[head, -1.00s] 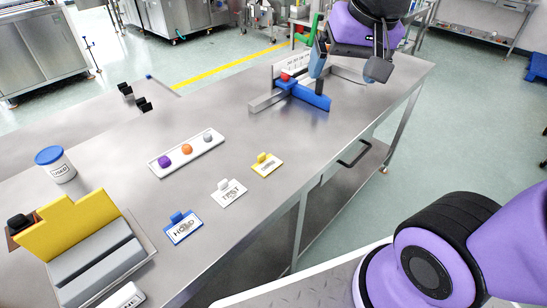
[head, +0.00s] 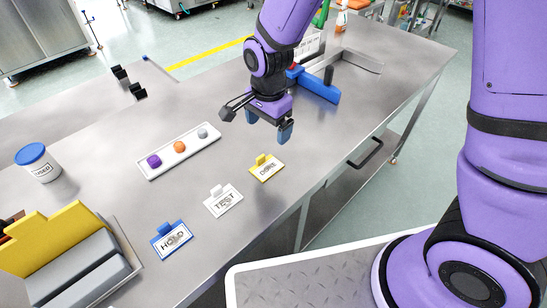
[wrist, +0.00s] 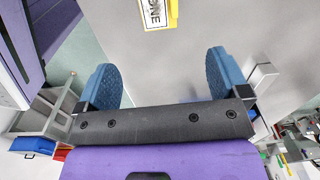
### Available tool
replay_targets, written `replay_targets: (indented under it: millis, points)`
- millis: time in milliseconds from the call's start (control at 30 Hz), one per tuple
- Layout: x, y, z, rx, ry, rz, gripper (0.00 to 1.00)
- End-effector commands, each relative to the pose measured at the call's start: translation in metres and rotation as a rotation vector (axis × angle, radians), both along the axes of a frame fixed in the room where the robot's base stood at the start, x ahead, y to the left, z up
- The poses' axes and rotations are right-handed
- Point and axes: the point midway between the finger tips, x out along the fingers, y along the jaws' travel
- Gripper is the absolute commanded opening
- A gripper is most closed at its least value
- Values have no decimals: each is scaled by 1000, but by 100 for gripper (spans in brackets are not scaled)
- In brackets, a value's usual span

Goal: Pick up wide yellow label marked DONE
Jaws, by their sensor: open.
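The wide yellow label marked DONE (head: 266,168) lies on the steel table, with a white face and a yellow raised tab at its back edge. It also shows in the wrist view, cut off at the top edge (wrist: 158,14). My gripper (head: 268,128) is open and empty, with blue fingers pointing down. It hangs above the table, behind the label in the head view, and is apart from it. In the wrist view the two blue fingertips (wrist: 161,78) are spread wide with bare table between them.
A white TEST label (head: 223,200) and a blue HOLD label (head: 172,239) lie to the left. A white tray (head: 150,173) holds purple, orange and grey caps. A blue-lidded jar (head: 38,163) and a yellow and grey block stand (head: 75,262) are further left. A blue fixture (head: 318,88) stands behind my gripper.

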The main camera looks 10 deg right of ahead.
Motion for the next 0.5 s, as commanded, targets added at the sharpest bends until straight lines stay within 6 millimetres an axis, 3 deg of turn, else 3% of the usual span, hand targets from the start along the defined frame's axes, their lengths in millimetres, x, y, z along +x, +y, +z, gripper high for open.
replay_targets:
  millis: [200, 500]
  points:
    - [-2, 13, -24, -13, 19, -46, 94]
    - [-3, 13, -63, -14, 23, -52, 94]
